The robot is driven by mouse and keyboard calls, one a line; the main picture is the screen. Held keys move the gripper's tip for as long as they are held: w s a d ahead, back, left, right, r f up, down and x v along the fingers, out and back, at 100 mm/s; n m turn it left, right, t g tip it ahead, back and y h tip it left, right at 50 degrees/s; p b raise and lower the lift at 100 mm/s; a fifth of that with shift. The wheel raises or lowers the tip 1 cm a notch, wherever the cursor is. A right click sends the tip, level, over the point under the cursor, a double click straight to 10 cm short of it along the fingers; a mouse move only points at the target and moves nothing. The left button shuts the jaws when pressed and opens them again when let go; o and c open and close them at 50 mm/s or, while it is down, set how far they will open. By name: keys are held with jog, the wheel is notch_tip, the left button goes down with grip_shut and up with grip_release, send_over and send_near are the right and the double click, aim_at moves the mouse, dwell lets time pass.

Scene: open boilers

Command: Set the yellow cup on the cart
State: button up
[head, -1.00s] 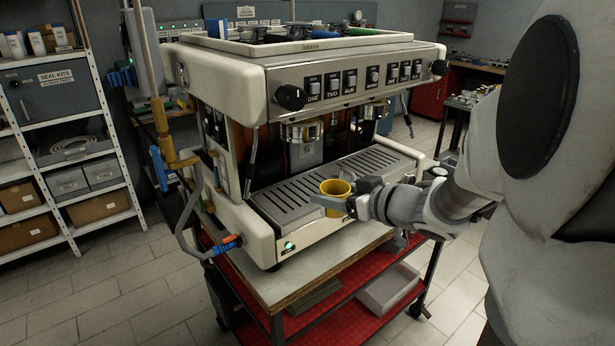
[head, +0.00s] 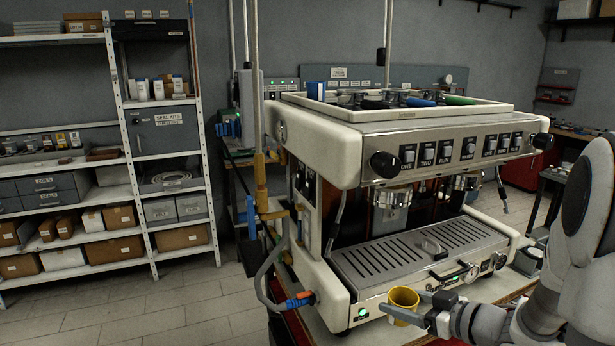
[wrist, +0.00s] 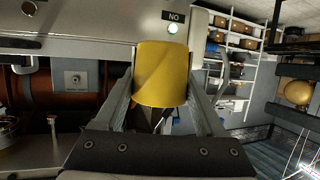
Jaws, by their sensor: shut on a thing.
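The yellow cup (head: 403,298) is held upright in front of the coffee machine's lower front panel. My gripper (head: 414,307) comes in from the right and is shut on it. In the wrist view the cup (wrist: 163,72) sits between the two fingers and hides part of the machine behind it. The cart (head: 385,336) carries the machine. A strip of its pale top shows below the cup and in front of the machine. The cup appears above this strip, but the gap is hard to judge.
The white coffee machine (head: 345,230) with its slotted drip tray (head: 385,262) stands just behind the cup. A grey hose (head: 266,285) with orange and blue fittings hangs at its left corner. Shelving (head: 150,200) stands at the left wall, with open floor before it.

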jog(key=a+f+n+g+y, duration=0.2)
jog(key=a+f, duration=0.3)
jog(key=f, duration=0.6)
jog(key=shift+w+n+g+y, duration=0.3)
jog(key=shift+n, duration=0.3)
